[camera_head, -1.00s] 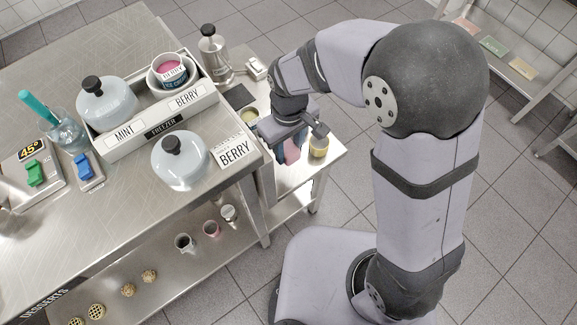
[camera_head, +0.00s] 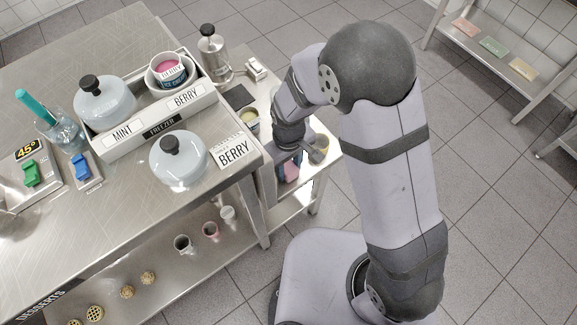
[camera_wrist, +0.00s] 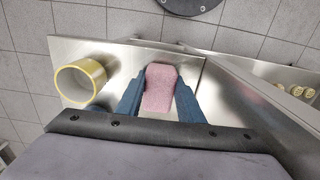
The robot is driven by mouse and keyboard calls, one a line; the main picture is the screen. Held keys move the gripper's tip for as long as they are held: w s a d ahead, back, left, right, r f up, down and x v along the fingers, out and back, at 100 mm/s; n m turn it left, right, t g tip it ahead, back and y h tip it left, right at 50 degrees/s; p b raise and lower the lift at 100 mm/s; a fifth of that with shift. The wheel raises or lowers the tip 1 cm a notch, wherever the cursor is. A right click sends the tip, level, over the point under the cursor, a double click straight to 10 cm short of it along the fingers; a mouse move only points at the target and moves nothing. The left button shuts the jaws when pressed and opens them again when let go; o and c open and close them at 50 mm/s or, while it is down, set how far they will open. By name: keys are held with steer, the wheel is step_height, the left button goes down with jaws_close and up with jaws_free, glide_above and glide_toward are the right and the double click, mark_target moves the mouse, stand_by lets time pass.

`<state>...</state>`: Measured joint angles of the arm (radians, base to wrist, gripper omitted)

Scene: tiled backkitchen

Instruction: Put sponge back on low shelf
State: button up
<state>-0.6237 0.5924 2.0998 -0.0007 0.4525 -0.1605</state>
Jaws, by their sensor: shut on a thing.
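My gripper (camera_wrist: 161,95) is shut on a pink sponge (camera_wrist: 160,88), with one blue finger on each side of it in the wrist view. In the head view the sponge (camera_head: 291,172) shows low between the fingers, partly hidden by my wrist. It is over a bare metal shelf (camera_head: 318,172) beside the steel table; the shelf (camera_wrist: 120,60) also lies behind it in the wrist view. I cannot tell whether the sponge touches the shelf. A separate low metal rack (camera_head: 452,15) stands at the upper right.
A yellowish round container (camera_wrist: 80,80) stands close left of the gripper in the wrist view. The steel table (camera_head: 80,225) holds a freezer box (camera_head: 165,132) and grey lids. The rack carries flat pink, green (camera_head: 494,45) and yellow slabs. The floor between is clear.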

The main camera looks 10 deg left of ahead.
mark_target(289, 167)
steer(key=shift+f, duration=0.25)
steer(key=o, duration=1)
steer(key=shift+r, duration=0.1)
step_height(289, 167, up, 12)
steer(key=shift+r+p, duration=0.15)
steer(key=shift+p, duration=0.25)
steer(key=s+d+m, duration=0.2)
steer(key=d+m, duration=0.1)
steer(key=d, duration=0.4)
steer(key=s+d+r+m, duration=0.1)
steer(key=s+d+m, duration=0.1)
steer(key=d, duration=0.5)
steer(key=s+d+m, duration=0.3)
steer(key=d+m, duration=0.1)
steer(key=d, duration=0.3)
steer(key=shift+r, duration=0.15)
